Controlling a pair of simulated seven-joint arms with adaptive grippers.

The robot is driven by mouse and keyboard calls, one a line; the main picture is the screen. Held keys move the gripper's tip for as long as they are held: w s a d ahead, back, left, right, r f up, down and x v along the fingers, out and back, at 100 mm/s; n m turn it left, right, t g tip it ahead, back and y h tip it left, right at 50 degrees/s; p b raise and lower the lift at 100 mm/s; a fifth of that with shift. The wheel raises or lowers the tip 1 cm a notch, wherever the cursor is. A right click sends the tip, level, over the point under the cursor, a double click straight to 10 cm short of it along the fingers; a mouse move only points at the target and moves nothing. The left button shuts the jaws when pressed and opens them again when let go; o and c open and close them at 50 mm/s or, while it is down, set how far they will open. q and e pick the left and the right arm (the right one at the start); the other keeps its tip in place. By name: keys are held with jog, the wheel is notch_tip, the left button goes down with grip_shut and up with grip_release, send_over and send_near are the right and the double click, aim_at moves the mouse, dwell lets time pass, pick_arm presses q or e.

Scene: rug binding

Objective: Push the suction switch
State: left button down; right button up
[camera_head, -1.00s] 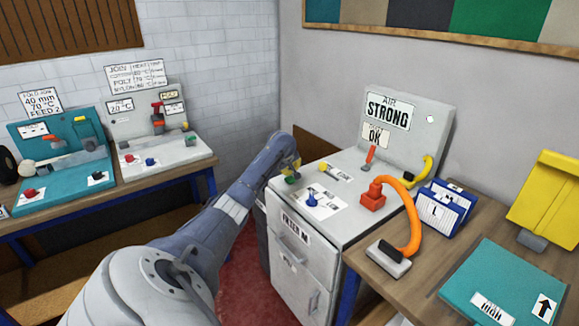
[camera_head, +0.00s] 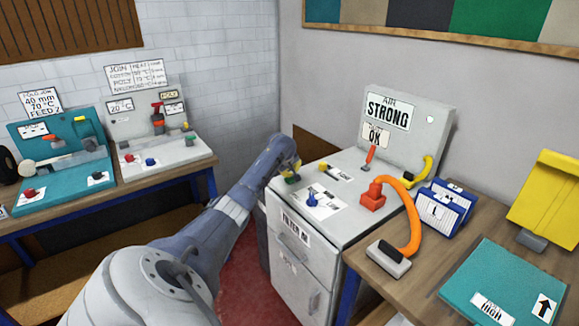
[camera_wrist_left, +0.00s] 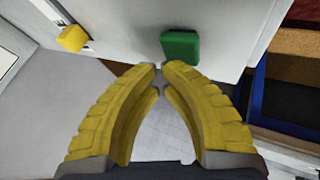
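A green block-shaped switch (camera_head: 292,180) sits at the near left corner of the grey cabinet top (camera_head: 345,222). It also shows in the left wrist view (camera_wrist_left: 180,47), just beyond the fingertips. I cannot read a label on it. My left gripper (camera_head: 291,166) is at that corner, partly hidden by its own arm. In the left wrist view its yellow fingers (camera_wrist_left: 162,68) curve together with tips meeting or nearly so, and nothing is between them. The tips look close to the green switch; I cannot tell whether they touch. My right gripper is out of view.
A yellow knob (camera_head: 322,167) and a blue knob (camera_head: 311,194) sit on the cabinet top. An orange hose (camera_head: 412,225) rises from a red fitting (camera_head: 373,195). The back panel reads "AIR STRONG" and "OK". Blue card holders (camera_head: 443,207) stand to the right.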

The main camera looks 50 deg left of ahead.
pick_arm(q)
jog(key=shift+f, duration=0.6)
dwell(0.6)
jog(key=shift+r, duration=1.05)
jog(key=shift+r, duration=3)
jog(key=shift+f, duration=0.1)
